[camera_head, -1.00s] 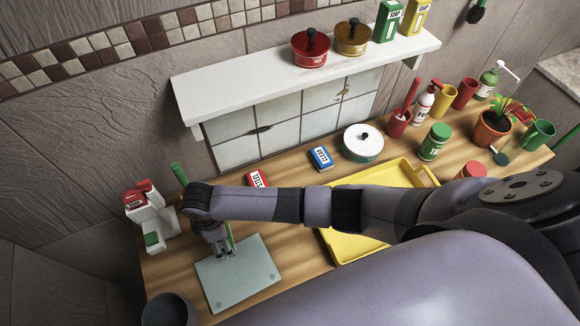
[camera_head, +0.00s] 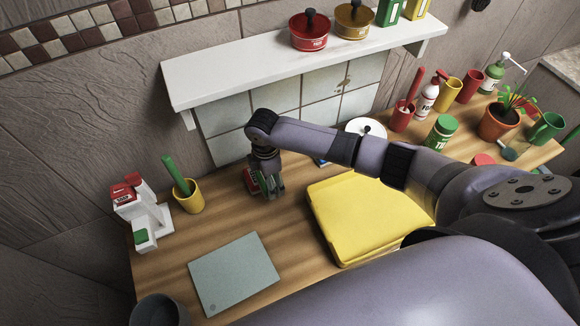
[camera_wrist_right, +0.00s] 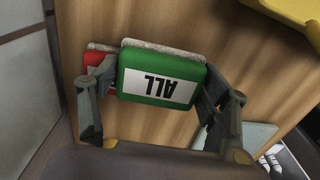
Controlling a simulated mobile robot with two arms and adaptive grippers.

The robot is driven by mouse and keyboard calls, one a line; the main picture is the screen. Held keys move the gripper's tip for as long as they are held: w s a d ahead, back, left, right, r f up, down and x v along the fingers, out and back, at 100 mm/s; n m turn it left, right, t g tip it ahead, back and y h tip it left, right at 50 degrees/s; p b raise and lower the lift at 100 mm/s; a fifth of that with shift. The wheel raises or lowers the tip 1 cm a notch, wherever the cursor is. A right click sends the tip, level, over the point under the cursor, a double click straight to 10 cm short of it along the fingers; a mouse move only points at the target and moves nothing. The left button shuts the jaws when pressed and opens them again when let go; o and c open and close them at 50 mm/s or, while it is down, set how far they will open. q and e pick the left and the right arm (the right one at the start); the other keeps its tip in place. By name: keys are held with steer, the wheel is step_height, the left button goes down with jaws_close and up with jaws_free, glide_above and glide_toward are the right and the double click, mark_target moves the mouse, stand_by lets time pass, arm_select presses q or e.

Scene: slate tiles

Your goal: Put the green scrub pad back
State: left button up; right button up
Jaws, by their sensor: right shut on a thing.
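The green scrub pad (camera_wrist_right: 160,78), with a white label reading ALL and a grey scrub layer, is between the fingers of my right gripper (camera_wrist_right: 157,112) in the right wrist view. The gripper is shut on it. In the head view my right gripper (camera_head: 268,190) points down close above the wooden counter, below the shelf. A red pad (camera_wrist_right: 94,68) shows just behind the green one; I cannot tell if they touch. A blue pad (camera_head: 321,162) is mostly hidden behind my arm. My left gripper is not in view.
A grey board (camera_head: 234,273) is front left. A white stand (camera_head: 143,215) and a yellow cup (camera_head: 188,196) with a green handle stand at the left. The white shelf (camera_head: 240,72) overhangs the back.

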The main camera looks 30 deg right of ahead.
steer(key=b, duration=0.4)
glide_above(290, 168)
steer(key=a, duration=0.2)
steer(key=shift+s+f, duration=0.2)
steer(key=shift+s, duration=0.25)
steer(key=shift+w+d+r, duration=0.15)
steer(key=shift+w+d, duration=0.05)
steer(key=shift+d, duration=0.25)
steer(key=shift+w+d+b, duration=0.1)
steer(key=shift+d+b, duration=0.2)
steer(key=shift+b, duration=0.1)
steer(key=f+b, duration=0.2)
steer(key=b, duration=0.1)
steer(key=f+b, duration=0.1)
steer(key=shift+w+d+f+b, duration=0.15)
steer(key=shift+d+f+b, duration=0.1)
steer(key=shift+f+b, duration=0.1)
steer(key=shift+r, duration=0.15)
steer(key=o, duration=1)
